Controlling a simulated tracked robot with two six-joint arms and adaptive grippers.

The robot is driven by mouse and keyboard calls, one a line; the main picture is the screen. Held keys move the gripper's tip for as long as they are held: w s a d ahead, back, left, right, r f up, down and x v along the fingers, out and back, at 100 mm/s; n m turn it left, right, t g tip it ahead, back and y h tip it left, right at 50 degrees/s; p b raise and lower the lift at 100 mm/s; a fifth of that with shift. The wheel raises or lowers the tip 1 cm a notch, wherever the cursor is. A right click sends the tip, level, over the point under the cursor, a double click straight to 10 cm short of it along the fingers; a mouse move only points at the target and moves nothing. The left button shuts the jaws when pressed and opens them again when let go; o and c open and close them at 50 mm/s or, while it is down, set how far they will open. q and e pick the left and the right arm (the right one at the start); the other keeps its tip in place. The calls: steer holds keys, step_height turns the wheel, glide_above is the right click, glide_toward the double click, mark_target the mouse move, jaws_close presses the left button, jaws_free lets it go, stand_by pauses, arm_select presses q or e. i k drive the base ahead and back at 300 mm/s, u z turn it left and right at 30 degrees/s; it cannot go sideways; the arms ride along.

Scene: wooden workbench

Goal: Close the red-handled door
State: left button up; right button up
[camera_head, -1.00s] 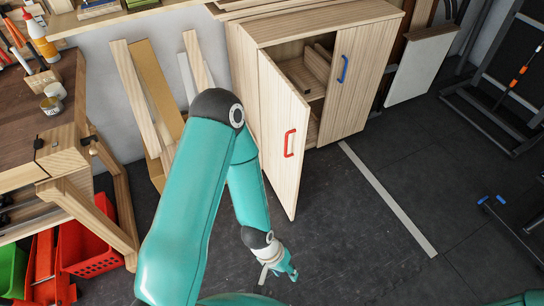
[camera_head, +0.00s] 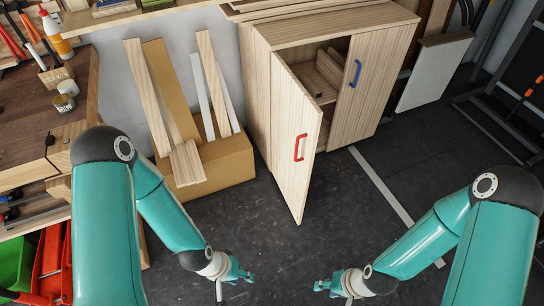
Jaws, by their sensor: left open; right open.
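The wooden cabinet (camera_head: 262,85) stands at the back, centre. Its red-handled door (camera_head: 291,152) is swung open toward me, with the red handle (camera_head: 299,147) on its outer face. The inside of the cabinet shows behind it. The blue-handled door (camera_head: 362,88) beside it looks shut. My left gripper (camera_head: 247,275) is open and empty, below and left of the red-handled door, apart from it. My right gripper (camera_head: 320,286) is open and empty, below and slightly right of the door, also apart from it.
A cardboard box (camera_head: 229,160) with wooden boards stands left of the cabinet. A workbench (camera_head: 40,130) with red and green bins (camera_head: 50,265) under it is at the left. A pale panel (camera_head: 433,72) leans right of the cabinet. The dark floor before the door is clear.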

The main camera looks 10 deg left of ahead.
mark_target(297, 118)
steer(key=i, duration=1.05)
steer(key=u, duration=1)
steer(key=k, duration=0.85)
steer(key=z, duration=0.05)
steer(key=i, duration=0.95)
steer(key=z, duration=0.05)
